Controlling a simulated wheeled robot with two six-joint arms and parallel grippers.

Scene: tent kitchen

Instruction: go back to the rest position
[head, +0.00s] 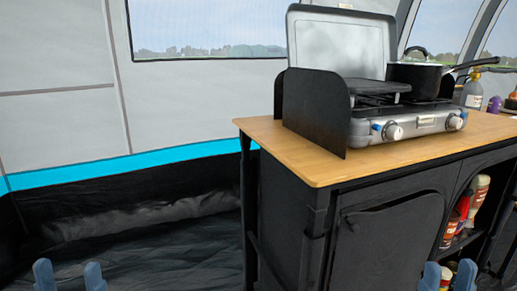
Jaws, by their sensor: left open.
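My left gripper (70,275) is at the bottom left edge. Its two blue fingertips stand apart with only dark floor between them, so it is open and empty. My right gripper (448,275) is at the bottom edge toward the right, in front of the cabinet's open shelves. Its two blue fingertips show a narrower gap, with a can visible in or behind it. I cannot tell whether it touches that can. The rest of both grippers is below the picture.
A black cabinet (385,240) with a wooden top (290,140) fills the right side. On it stand a camping stove (405,125) with raised lid and a black pot (415,78). Bottles (472,92) stand behind. Jars (478,195) fill a shelf. The floor at left is clear.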

